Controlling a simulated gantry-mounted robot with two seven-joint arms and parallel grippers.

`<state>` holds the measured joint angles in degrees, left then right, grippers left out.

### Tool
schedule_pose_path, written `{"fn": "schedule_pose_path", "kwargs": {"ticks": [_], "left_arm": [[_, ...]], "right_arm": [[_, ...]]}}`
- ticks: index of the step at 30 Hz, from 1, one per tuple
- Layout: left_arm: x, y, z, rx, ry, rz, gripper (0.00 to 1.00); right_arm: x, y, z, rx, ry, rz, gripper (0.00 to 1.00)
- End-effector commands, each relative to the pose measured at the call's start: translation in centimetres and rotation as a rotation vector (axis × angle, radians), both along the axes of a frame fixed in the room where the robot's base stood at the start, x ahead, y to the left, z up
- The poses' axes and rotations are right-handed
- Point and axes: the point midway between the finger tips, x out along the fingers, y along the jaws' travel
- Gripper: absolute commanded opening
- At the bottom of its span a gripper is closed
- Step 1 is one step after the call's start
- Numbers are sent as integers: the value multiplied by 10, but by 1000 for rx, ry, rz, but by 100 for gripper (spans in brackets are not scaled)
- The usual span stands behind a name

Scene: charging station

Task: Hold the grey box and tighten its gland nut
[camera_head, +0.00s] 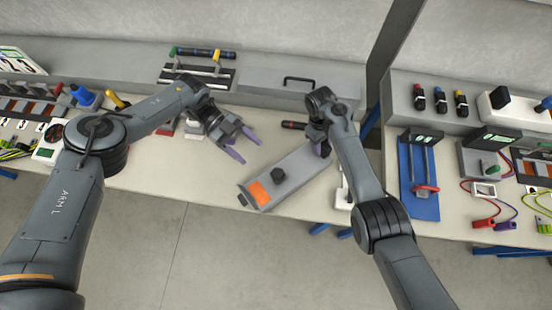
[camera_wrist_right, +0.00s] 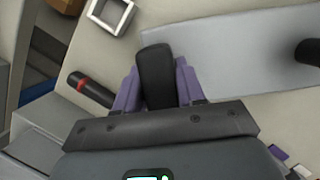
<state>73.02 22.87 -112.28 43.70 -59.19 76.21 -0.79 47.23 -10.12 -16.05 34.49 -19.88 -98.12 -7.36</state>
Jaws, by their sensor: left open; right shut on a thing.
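The grey box (camera_head: 305,170) lies on the bench, slanting from lower left to upper right, with an orange label at its near end. A dark faceted knob (camera_head: 278,174), which looks like the gland nut, stands on its top; a dark knob also shows in the right wrist view (camera_wrist_right: 308,52). My right gripper (camera_head: 322,149) is at the box's far end, shut on a black grip (camera_wrist_right: 155,72) that seems to belong to the box (camera_wrist_right: 240,45). My left gripper (camera_head: 243,146) is open and empty, left of the knob and apart from it.
A black tool with a red band (camera_head: 294,125) lies behind the box. A white square holder (camera_head: 343,198) stands to its right, near the bench edge. A blue board (camera_head: 418,180) and leads lie further right.

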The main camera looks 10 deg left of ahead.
Motion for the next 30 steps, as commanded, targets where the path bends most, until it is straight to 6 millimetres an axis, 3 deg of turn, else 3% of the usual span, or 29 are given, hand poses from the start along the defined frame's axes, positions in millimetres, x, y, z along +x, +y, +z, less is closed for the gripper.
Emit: {"fn": "schedule_pose_path", "kwargs": {"ticks": [17,22,27,30], "left_arm": [[0,1,-2,24,20,12,70],[-3,5,-24,177,60,39,70],[-26,-7,-48,395,101,27,70],[-37,-17,-49,521,83,20,70]], "right_arm": [[0,0,0,0,0,-1,14],[0,0,0,0,0,-1,14],[0,0,0,0,0,-1,14],[0,0,0,0,0,0,14]]}}
